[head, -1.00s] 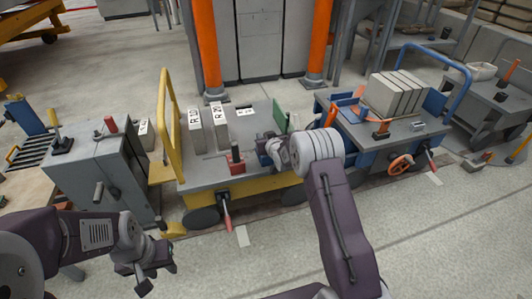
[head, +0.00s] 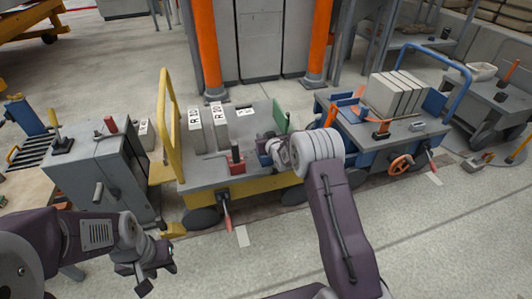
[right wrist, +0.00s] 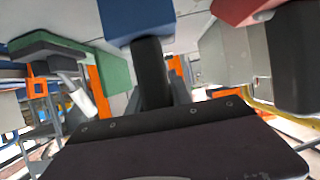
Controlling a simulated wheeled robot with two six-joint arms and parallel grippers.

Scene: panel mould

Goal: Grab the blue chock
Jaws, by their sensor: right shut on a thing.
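The blue chock (right wrist: 138,18) shows at the top of the right wrist view, with a dark post below it towards my gripper. In the head view only a small blue part of it (head: 264,160) shows beside my right gripper (head: 268,146), at the right end of the yellow-framed cart's deck. My right gripper is shut on the blue chock; the wrist and hand hide most of it. My left gripper (head: 150,272) is open and empty over the floor at lower left, well away from the chock.
The yellow-framed cart (head: 205,180) also carries a red chock (head: 236,160), grey blocks marked R (head: 217,128) and a green plate (head: 280,118). A blue cart (head: 360,140) with grey slabs stands to the right, a grey cabinet (head: 105,175) to the left.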

